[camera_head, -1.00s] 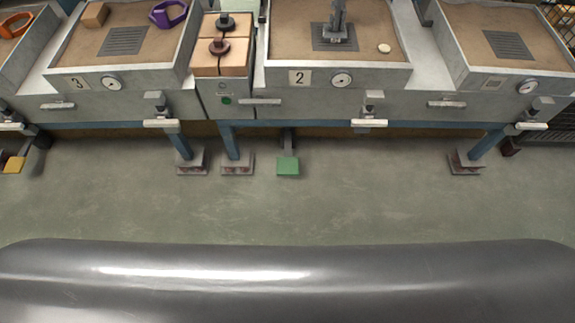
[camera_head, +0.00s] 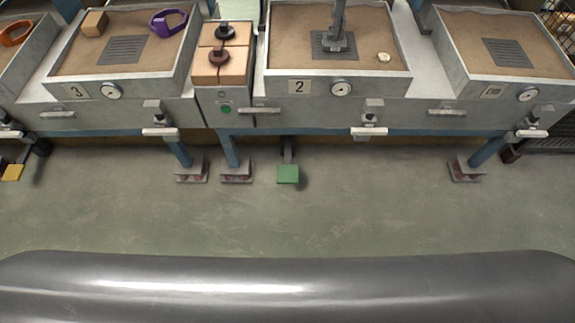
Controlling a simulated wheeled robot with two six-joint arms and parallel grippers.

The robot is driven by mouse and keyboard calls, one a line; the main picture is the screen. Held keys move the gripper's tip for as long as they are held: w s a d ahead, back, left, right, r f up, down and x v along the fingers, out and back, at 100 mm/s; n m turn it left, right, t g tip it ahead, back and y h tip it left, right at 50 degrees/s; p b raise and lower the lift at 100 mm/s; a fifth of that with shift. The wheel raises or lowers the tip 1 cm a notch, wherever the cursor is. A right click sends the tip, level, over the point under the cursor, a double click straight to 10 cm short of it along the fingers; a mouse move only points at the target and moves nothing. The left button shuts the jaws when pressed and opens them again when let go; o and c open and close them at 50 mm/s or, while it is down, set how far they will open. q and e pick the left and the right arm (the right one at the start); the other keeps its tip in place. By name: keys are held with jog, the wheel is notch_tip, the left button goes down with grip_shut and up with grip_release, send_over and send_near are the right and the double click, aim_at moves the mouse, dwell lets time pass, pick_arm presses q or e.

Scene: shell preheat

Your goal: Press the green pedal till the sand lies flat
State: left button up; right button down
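The green pedal (camera_head: 288,174) sticks out low at the front of the bench, below the tray marked 2, just above the floor. Sand (camera_head: 290,30) fills tray 2 (camera_head: 380,88) and looks mostly level from here. A grey upright post stands on a dark grate (camera_head: 330,46) in that sand. A small pale disc (camera_head: 384,57) lies on the sand to its right. Neither of my grippers is in view, and nothing touches the pedal.
A yellow pedal (camera_head: 13,172) is at the far left. Tray 3 (camera_head: 120,75) holds a purple ring (camera_head: 168,22) and a tan block (camera_head: 94,23). Bench feet (camera_head: 236,172) stand left of the green pedal. The floor (camera_head: 330,220) in front is clear.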

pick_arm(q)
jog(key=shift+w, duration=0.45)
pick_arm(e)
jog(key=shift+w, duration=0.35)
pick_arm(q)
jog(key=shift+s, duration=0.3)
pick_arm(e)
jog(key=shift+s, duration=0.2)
